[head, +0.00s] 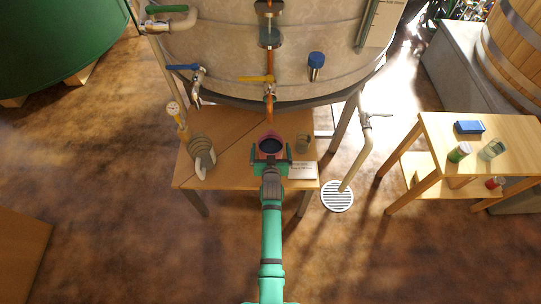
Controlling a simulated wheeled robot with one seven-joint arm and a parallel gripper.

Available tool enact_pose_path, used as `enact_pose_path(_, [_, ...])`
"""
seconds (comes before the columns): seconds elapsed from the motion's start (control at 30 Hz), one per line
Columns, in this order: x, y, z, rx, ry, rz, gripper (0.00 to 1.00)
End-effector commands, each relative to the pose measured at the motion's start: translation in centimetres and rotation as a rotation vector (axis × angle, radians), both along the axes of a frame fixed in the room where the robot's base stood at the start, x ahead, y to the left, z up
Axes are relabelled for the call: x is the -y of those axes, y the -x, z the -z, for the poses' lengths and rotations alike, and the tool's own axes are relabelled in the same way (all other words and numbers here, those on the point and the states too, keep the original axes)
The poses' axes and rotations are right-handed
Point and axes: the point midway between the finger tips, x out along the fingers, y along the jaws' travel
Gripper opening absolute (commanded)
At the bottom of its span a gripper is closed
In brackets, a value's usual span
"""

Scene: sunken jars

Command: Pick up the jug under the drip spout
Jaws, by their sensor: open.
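A round, reddish-rimmed vessel with a dark inside, seemingly the jug (270,137), stands upright on the wooden table below the steel tank. It is under a copper spout (270,107) with a yellow lever. My gripper (271,152) reaches in from the front at the jug's near side. Its green fingers are apart, one to the left and one to the right of the jug. My gripper hides the jug's lower front, and I cannot tell whether the fingers touch it.
A white card (302,171) is at the table's front right. A side table (500,130) holds jars at the right. A floor drain (337,196) lies between the tables.

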Motion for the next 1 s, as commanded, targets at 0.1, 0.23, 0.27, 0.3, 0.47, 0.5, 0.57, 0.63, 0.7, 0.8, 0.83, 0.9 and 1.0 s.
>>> enact_pose_path(0.1, [0.02,-0.33,0.23,-0.001,0.000,0.000,1.00])
enact_pose_path(0.23, [0.11,-0.33,0.21,-0.001,0.001,0.002,1.00])
enact_pose_path(0.27, [0.13,-0.32,0.21,-0.001,0.001,0.002,1.00])
enact_pose_path(0.3, [0.15,-0.32,0.21,-0.001,0.000,0.002,0.95])
enact_pose_path(0.47, [-0.08,-0.30,0.21,-0.001,0.000,-0.001,0.57])
enact_pose_path(0.5, [-0.10,-0.30,0.22,-0.001,0.000,-0.001,0.47])
enact_pose_path(0.57, [-0.19,-0.29,0.23,-0.001,0.000,-0.002,0.33])
enact_pose_path(0.63, [-0.26,-0.44,-0.09,0.005,0.000,-0.003,0.22])
enact_pose_path(0.7, [-0.30,-0.44,-0.08,0.005,-0.001,-0.004,0.22])
enact_pose_path(0.8, [-0.28,-0.43,-0.07,0.005,-0.001,-0.004,0.22])
enact_pose_path(0.83, [-0.27,-0.43,-0.07,0.004,0.000,-0.003,0.22])
enact_pose_path(0.9, [-0.24,-0.42,-0.09,0.004,0.000,-0.003,0.22])
enact_pose_path(1.0, [-0.20,-0.43,-0.21,0.004,0.000,-0.002,0.22])
